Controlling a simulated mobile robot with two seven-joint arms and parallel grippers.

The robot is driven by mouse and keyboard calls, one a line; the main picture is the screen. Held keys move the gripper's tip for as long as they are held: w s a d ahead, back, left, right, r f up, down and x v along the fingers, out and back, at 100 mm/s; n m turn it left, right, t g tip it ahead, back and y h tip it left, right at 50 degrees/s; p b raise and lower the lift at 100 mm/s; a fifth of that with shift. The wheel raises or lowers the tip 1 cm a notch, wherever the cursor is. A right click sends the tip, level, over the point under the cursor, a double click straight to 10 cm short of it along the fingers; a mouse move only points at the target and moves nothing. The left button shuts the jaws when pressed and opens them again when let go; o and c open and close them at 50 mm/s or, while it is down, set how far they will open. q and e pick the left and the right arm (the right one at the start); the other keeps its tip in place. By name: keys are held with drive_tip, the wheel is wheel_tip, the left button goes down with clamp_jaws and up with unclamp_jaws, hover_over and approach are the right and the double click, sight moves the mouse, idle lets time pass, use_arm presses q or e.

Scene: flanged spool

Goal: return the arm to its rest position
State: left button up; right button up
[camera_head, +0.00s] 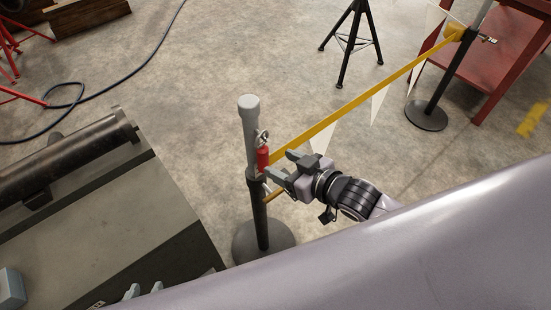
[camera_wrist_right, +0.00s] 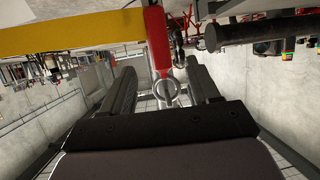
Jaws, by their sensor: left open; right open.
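My right gripper (camera_head: 279,163) is open beside a barrier post (camera_head: 252,130) with a grey top and dark lower part. A red cylindrical piece (camera_head: 263,157) with a metal ring hangs at the post. In the right wrist view, the red piece (camera_wrist_right: 157,38) and a ring below it show between the open fingers (camera_wrist_right: 160,85); neither finger visibly touches them.
A yellow belt (camera_head: 345,110) with white pennants runs from the post to a second post (camera_head: 440,85) beside a red bench (camera_head: 500,60). A dark cylinder (camera_head: 65,160) lies on the left bench (camera_head: 120,230). A black stand (camera_head: 352,45) is behind. Floor between is clear.

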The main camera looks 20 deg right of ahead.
drive_tip(key=shift+s+d+r, duration=0.15)
drive_tip(key=shift+s+d, duration=0.05)
drive_tip(key=shift+s, duration=0.25)
drive_tip(key=s+d+f+m+g+h, duration=0.1)
drive_tip(key=s+d+f+h, duration=0.1)
drive_tip(key=s+f, duration=0.2)
drive_tip(key=s+d+f+m+h+p, duration=0.1)
drive_tip(key=s+f, duration=0.4)
drive_tip(key=s, duration=0.5)
drive_tip(key=shift+d+f+m+g+h, duration=0.2)
drive_tip(key=shift+d+m+g+h, duration=0.2)
drive_tip(key=shift+d, duration=0.15)
drive_tip(key=shift+w, duration=0.1)
drive_tip(key=shift+c, duration=0.3)
idle(0.9)
drive_tip(key=shift+c, duration=1.4)
drive_tip(key=shift+d, duration=0.1)
